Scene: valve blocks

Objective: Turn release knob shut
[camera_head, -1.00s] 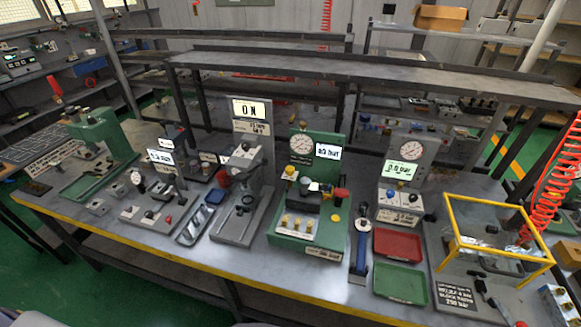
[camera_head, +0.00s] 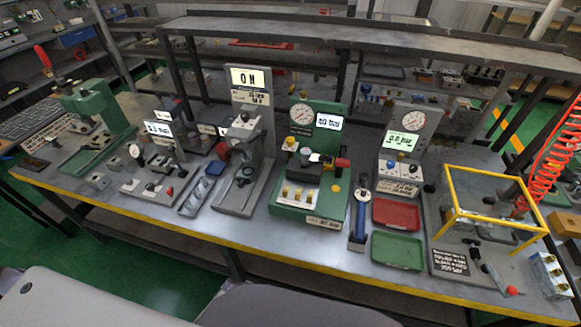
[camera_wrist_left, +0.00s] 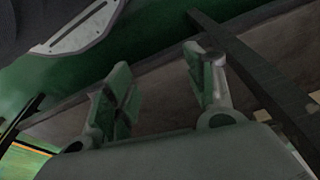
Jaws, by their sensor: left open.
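Two gauge stations with small knobs stand on the bench, and I cannot tell which knob is the release knob. The green valve station (camera_head: 310,192) has a round dial, a lit display, a yellow knob (camera_head: 336,188), a red-ended handle (camera_head: 342,163) and several brass fittings along its front. The grey gauge station (camera_head: 409,160) to its right has a dial, a green-lit display and small dark and blue knobs on its lower block. My left gripper (camera_wrist_left: 163,90) is open and empty in the left wrist view, with floor and a dark bench frame beyond it. My right gripper is not in view.
A grey press (camera_head: 244,170) stands left of the green station. A blue-handled tool (camera_head: 359,220), a red tray (camera_head: 396,213) and a green tray (camera_head: 397,251) lie to its right. A yellow frame (camera_head: 495,222) and coiled red hose (camera_head: 560,150) are at the far right.

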